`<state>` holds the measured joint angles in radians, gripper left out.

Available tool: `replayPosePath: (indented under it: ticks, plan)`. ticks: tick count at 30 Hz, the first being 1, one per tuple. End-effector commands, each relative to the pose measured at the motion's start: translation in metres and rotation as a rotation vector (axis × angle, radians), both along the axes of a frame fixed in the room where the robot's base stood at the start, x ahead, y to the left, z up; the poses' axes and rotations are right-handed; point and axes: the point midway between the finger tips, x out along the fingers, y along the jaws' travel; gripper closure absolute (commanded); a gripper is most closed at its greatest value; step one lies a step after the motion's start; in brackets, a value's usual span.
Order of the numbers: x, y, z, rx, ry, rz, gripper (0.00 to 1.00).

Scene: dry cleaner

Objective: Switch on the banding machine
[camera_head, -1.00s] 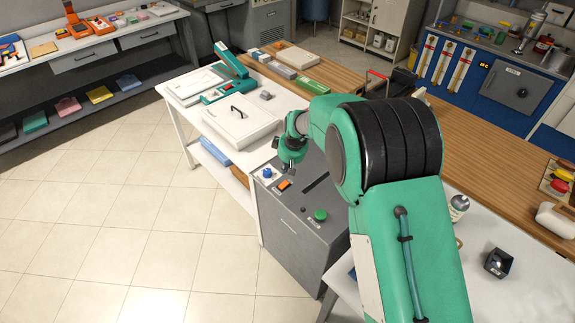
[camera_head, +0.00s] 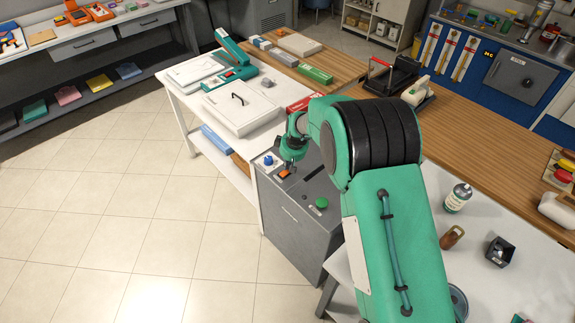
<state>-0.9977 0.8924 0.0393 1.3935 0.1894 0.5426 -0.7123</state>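The banding machine appears to be the grey floor cabinet (camera_head: 296,222) in the middle, though no label on it is readable. Its top has a blue knob (camera_head: 268,160), an orange switch (camera_head: 284,173) and a round green button (camera_head: 321,203). A dark slot (camera_head: 312,184) runs across the top. My gripper (camera_head: 286,166) points down just above the orange switch and partly covers that area. I cannot tell whether it touches the switch. Its fingers are too small to tell open from shut. My green arm hides the right rear of the cabinet.
A white table (camera_head: 176,98) with a flat white lidded box (camera_head: 238,108) and a green stapler-like device (camera_head: 232,75) stands behind the cabinet. A white bottle (camera_head: 456,198), brown item (camera_head: 452,237) and dark holder (camera_head: 499,252) sit on the right table. The left floor is clear.

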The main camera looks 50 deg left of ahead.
Motion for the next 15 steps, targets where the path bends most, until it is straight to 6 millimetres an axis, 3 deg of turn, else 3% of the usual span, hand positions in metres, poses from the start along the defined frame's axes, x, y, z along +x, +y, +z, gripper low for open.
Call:
replayPosePath:
  ticks: [15]
  plan:
    - [0.006,0.0,-0.011,-0.002,0.137,-0.001,1.0]
